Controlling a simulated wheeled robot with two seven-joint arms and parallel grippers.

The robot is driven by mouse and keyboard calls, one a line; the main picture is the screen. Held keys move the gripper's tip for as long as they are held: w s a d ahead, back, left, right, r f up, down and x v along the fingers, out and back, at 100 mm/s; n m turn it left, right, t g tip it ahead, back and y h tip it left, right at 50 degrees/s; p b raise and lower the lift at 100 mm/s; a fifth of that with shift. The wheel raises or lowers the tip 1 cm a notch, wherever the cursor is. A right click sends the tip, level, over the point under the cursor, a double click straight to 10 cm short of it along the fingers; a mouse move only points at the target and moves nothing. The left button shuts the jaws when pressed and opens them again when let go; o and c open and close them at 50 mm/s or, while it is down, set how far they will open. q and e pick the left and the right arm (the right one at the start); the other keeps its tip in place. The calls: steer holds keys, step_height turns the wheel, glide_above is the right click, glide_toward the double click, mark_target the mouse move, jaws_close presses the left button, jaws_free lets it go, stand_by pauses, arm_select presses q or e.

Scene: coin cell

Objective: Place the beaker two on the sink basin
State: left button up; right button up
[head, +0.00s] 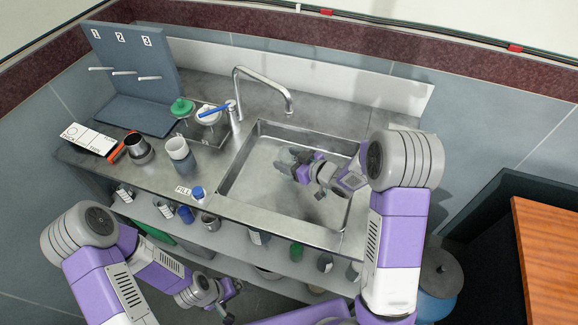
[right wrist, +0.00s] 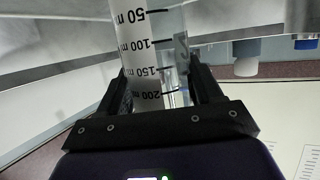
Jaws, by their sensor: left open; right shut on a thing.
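The steel sink basin (head: 248,182) is set into the counter in the head view. My right gripper (head: 298,170) is over the basin, with its fingers pointing left. In the right wrist view its fingers (right wrist: 165,95) are shut on a clear beaker (right wrist: 145,48) with black volume marks from 50 to 200. My left gripper (head: 230,298) is open and empty, low in front of the shelf.
A faucet (head: 262,72) arches behind the basin. Several bottles and cups stand on the shelf below.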

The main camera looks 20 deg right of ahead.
step_height(320, 180, down, 2)
steer(key=shift+w+f, duration=0.1)
steer(key=shift+f, duration=0.15)
steer(key=shift+f+b, duration=0.1)
steer(key=shift+b, duration=0.35)
steer(key=o, duration=1)
steer(key=shift+o, duration=0.2)
